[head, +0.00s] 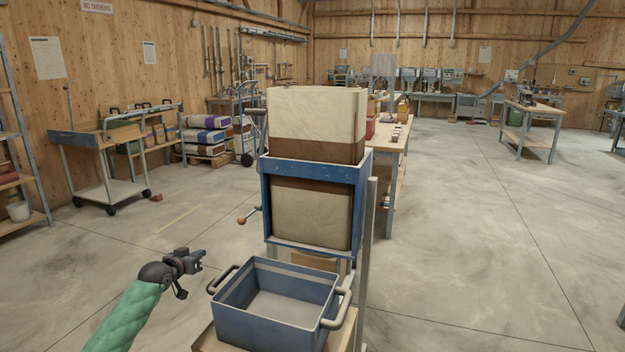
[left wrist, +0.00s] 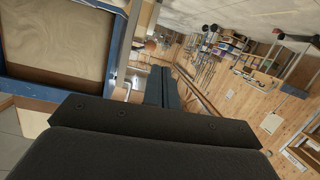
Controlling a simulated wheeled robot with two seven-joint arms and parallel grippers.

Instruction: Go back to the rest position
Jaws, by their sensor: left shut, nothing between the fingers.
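My left gripper (head: 197,260) is shut and empty, held in the air left of the blue bin. Its dark fingers also show closed together in the left wrist view (left wrist: 165,88). The feed mixer is a blue frame (head: 315,168) holding a large tan and brown block (head: 316,115), and its side shows in the left wrist view (left wrist: 50,35). A lever with a reddish-brown knob (head: 241,221) sticks out at the frame's left, apart from my gripper. My right gripper is not in view.
An empty blue bin (head: 270,327) with two handles stands on a wooden stand (head: 207,343) in front of the frame. A cart (head: 90,140) and stacked sacks (head: 205,137) stand at the left. A workbench (head: 395,137) is behind the mixer. The floor at right is clear.

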